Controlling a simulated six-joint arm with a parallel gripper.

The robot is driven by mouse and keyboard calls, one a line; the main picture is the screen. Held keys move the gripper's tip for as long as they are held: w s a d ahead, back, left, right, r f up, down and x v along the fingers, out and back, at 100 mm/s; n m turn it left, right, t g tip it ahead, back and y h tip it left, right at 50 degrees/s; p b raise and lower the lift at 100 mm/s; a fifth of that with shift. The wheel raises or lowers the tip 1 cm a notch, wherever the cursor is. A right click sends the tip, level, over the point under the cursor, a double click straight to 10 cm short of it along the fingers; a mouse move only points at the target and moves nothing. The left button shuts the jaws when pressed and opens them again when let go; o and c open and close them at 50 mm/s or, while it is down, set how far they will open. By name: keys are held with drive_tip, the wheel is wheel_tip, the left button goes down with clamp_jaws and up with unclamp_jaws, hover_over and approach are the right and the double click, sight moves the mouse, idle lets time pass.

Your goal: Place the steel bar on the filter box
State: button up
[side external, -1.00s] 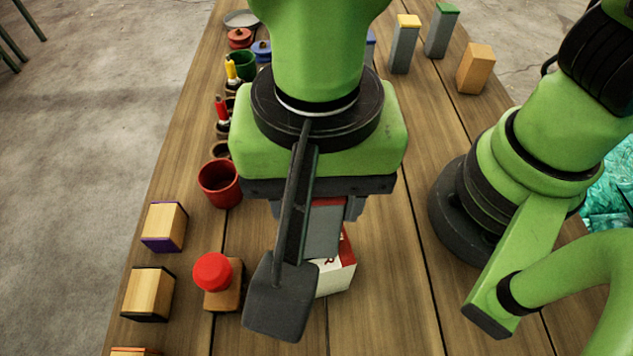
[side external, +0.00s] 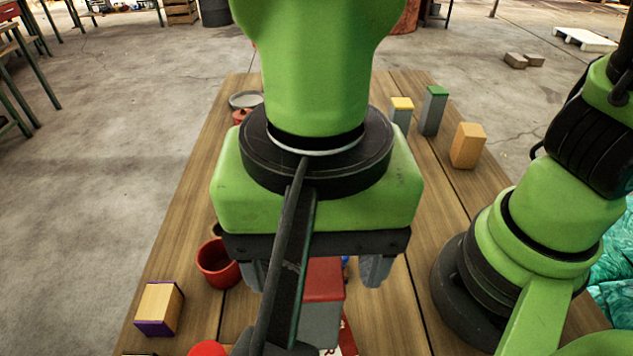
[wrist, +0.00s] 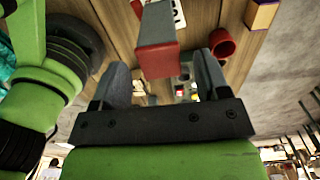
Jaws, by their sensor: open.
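The steel bar (side external: 322,318) is a grey upright block with a red top, below my gripper in the side view. It also shows in the wrist view (wrist: 157,38). The filter box (side external: 348,342) is white with red and dark lettering, mostly hidden behind the bar and cut by the lower edge; part shows in the wrist view (wrist: 179,13). The bar appears to stand on the box, but the contact is hidden. My gripper (side external: 315,272) is open above the bar, its fingers well apart, one on each side of the red top with clear gaps in the wrist view (wrist: 160,80).
A red pot (side external: 218,263) and a purple-edged wooden block (side external: 160,306) stand left of the bar. A red knob (side external: 208,349) shows at the bottom edge. Yellow-topped (side external: 400,113) and green-topped (side external: 433,110) grey blocks and a wooden block (side external: 467,146) stand at the far right.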

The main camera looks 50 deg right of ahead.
wheel_tip(320, 180, up, 8)
drive_tip(key=shift+f, duration=0.15)
drive_tip(key=d+r+n+t+y, duration=0.2)
drive_tip(key=d+n+t, duration=0.3)
drive_tip(key=d, duration=1.5)
drive_tip(key=shift+w+d+r+t, duration=0.25)
drive_tip(key=shift+w+d+t, duration=0.15)
drive_tip(key=shift+t, duration=0.7)
